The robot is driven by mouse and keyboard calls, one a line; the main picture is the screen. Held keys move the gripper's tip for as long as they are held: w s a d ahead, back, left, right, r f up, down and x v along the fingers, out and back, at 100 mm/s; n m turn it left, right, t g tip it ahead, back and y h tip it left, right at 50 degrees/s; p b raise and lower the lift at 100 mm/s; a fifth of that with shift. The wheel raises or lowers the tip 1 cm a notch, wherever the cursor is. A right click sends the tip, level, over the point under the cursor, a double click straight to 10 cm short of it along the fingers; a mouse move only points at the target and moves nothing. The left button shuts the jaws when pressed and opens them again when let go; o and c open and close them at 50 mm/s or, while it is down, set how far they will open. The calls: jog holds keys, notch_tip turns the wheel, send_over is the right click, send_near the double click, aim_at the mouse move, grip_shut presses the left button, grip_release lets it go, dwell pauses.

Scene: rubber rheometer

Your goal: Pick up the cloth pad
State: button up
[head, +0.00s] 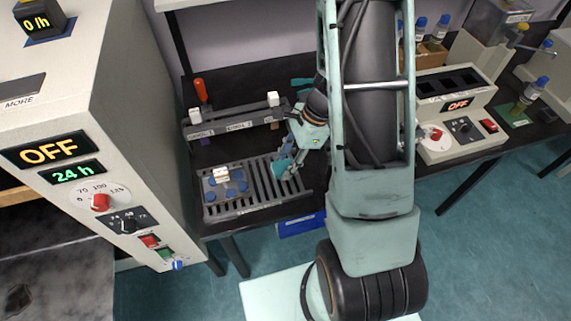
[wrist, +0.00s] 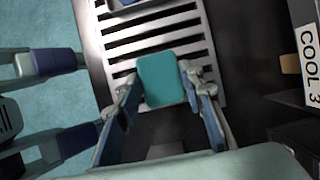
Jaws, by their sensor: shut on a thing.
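The cloth pad (wrist: 163,80) is a teal rounded square in the middle of the wrist view. It sits between the two fingers of my gripper (wrist: 160,84), which is shut on it at its left and right edges. Behind it is a pale slotted rack (wrist: 118,38). In the head view my gripper (head: 286,166) is at the right part of the grey slotted rack (head: 268,203), pointing down. A teal patch shows at the fingers there, but it is too small to tell pad from finger. I cannot tell whether the pad touches the rack.
Several blue discs and a white block (head: 221,174) are on the rack's left part. Behind it stands a grey holder (head: 235,123) with white-topped pieces and a red handle (head: 200,89). A large white cabinet (head: 140,100) rises at left. A control box (head: 457,107) stands right.

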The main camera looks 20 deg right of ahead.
notch_tip(320, 180, up, 3)
jog(key=shift+f, duration=0.15)
jog(key=s+r+b, duration=0.1)
jog(key=s+r, duration=0.8)
jog(key=s, duration=0.5)
jog(key=shift+r, duration=0.2)
jog(key=shift+a, duration=0.1)
jog(key=o, duration=0.3)
jog(key=c, duration=0.4)
